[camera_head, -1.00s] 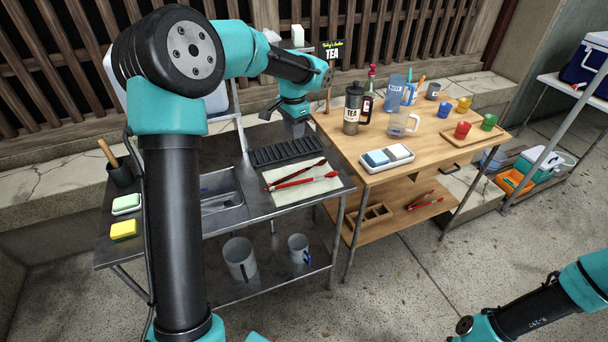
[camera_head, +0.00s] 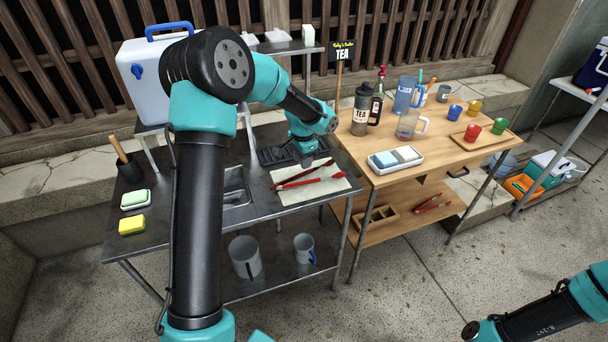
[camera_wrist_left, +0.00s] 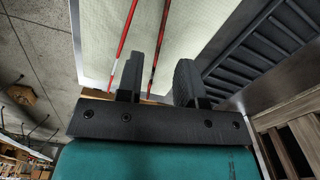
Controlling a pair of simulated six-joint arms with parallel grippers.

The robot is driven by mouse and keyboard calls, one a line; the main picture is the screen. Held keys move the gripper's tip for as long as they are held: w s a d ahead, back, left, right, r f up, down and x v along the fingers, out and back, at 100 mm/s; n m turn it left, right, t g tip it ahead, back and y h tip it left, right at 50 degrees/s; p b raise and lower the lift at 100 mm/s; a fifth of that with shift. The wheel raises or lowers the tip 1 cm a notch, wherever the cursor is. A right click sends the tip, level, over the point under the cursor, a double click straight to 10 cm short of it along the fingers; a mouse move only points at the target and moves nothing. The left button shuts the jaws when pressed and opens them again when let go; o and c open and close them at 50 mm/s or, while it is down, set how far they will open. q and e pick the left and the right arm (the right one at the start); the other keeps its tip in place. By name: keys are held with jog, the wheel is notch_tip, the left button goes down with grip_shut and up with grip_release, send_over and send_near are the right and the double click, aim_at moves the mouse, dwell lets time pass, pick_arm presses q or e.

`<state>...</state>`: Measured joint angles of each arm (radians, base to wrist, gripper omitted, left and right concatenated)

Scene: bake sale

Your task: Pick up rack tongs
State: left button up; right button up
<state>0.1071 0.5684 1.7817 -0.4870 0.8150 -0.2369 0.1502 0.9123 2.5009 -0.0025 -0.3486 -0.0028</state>
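Red tongs (camera_head: 310,182) lie on a cream cloth (camera_head: 290,197) on the steel table, showing as two long red and dark strips. In the left wrist view the tongs (camera_wrist_left: 122,42) run away from my left gripper over the pale cloth. My left gripper (camera_head: 308,163) is low over the back of the cloth, beside the dark slotted rack. In the left wrist view its two fingers (camera_wrist_left: 159,82) are apart. One strip shows in the gap between them, and no grip is seen. My right arm shows at the lower right of the head view, but its gripper is out of view.
A black slotted rack (camera_head: 271,156) lies behind the cloth. To the right, a wooden table (camera_head: 433,150) holds a tea shaker (camera_head: 361,110), a bottle (camera_head: 376,105) and a white tray (camera_head: 395,166). Another red tongs (camera_head: 432,204) lies on its lower shelf. Sponges (camera_head: 132,224) sit at the left.

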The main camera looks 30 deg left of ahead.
aim_at(307, 174)
pick_arm(q)
jog(key=shift+f, duration=0.1)
jog(key=shift+w+f, duration=0.1)
jog(key=shift+f, duration=2.45)
jog(key=shift+c, duration=0.2)
grip_shut()
